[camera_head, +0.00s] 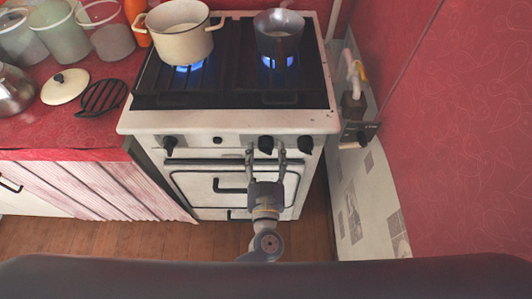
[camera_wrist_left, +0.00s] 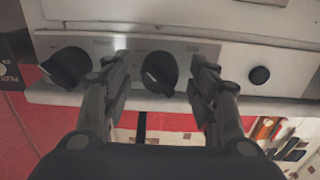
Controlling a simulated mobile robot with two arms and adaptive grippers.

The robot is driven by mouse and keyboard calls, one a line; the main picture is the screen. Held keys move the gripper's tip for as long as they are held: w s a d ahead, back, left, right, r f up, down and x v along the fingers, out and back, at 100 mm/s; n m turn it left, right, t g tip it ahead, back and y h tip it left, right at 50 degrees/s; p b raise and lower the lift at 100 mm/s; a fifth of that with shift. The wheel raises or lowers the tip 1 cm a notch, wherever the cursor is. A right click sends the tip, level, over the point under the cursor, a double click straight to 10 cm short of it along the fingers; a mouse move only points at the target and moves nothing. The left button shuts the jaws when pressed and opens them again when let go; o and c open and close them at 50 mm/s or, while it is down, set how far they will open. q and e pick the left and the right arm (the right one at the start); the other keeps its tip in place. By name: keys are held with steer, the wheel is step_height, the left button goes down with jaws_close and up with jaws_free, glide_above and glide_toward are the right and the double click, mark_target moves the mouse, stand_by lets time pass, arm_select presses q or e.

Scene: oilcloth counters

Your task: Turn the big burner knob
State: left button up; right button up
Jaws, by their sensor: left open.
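The stove's white front panel (camera_head: 235,128) bears black knobs: a left knob (camera_head: 170,143), a middle knob (camera_head: 265,144) and a right knob (camera_head: 305,143). My left gripper (camera_head: 265,152) is open, its fingers on either side of the middle knob. In the left wrist view, which is turned over, the middle knob (camera_wrist_left: 159,73) sits between the fingertips (camera_wrist_left: 160,62), with small gaps visible. Another knob (camera_wrist_left: 66,68) is to their left there. I cannot tell which knob is labelled for the big burner. My right gripper is not in view.
A cream pot (camera_head: 183,42) and a grey saucepan (camera_head: 279,40) stand over lit blue flames. A small black button (camera_head: 219,140) is left of the middle knob. The oven handle (camera_head: 228,190) lies below. A red wall (camera_head: 445,120) is at the right.

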arm_select(q)
steer(key=shift+c, duration=0.3)
steer(key=c, duration=1)
steer(key=shift+n+p, duration=0.75)
steer(key=shift+n, duration=2.65)
steer(key=o, duration=1.1)
steer(key=shift+c, duration=0.2)
